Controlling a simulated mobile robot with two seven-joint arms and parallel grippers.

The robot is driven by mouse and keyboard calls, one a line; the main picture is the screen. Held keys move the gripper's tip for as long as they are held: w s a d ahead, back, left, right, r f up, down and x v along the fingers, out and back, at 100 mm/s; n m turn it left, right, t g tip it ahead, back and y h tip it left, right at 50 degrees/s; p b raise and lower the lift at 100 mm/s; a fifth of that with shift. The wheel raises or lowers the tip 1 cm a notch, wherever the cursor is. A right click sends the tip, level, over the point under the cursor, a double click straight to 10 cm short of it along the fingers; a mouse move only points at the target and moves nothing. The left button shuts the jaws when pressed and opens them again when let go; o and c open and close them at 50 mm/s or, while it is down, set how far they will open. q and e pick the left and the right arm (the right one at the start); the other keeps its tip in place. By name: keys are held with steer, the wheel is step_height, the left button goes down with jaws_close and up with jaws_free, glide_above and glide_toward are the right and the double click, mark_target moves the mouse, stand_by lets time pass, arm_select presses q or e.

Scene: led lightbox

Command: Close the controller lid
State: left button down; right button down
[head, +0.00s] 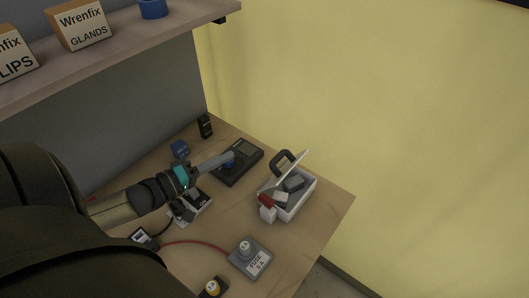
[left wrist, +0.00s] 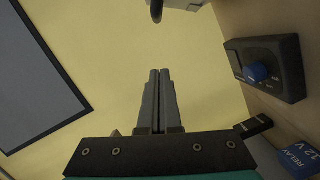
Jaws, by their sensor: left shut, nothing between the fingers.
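A white box (head: 298,208), which seems to be the controller, stands near the right edge of the table. Its pale lid (head: 291,170) is raised and tilted open. Grey blocks (head: 293,183) and a red part show inside. My left gripper (head: 232,155) is shut and empty, left of the box and apart from it. In the head view it overlaps a black device with a blue knob. In the left wrist view the shut fingers (left wrist: 158,100) point toward the wall, and a white edge, likely of the box, shows at the top (left wrist: 184,4). My right gripper is out of view.
The black device (head: 246,151) lies behind the gripper; a blue relay (head: 180,148) and a small black item (head: 205,126) are beyond. A grey fuse block (head: 250,258) with a red cable is in front. A shelf (head: 130,50) hangs above left.

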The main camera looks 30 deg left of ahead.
arm_select(q)
steer(key=w+d+f, duration=0.2)
steer(key=w+d, duration=0.4)
steer(key=w, duration=0.3)
steer(key=shift+d+f, duration=0.3)
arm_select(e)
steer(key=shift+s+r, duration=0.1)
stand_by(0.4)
arm_select(q)
steer(key=shift+d+r, duration=0.1)
steer(key=shift+d, duration=0.25)
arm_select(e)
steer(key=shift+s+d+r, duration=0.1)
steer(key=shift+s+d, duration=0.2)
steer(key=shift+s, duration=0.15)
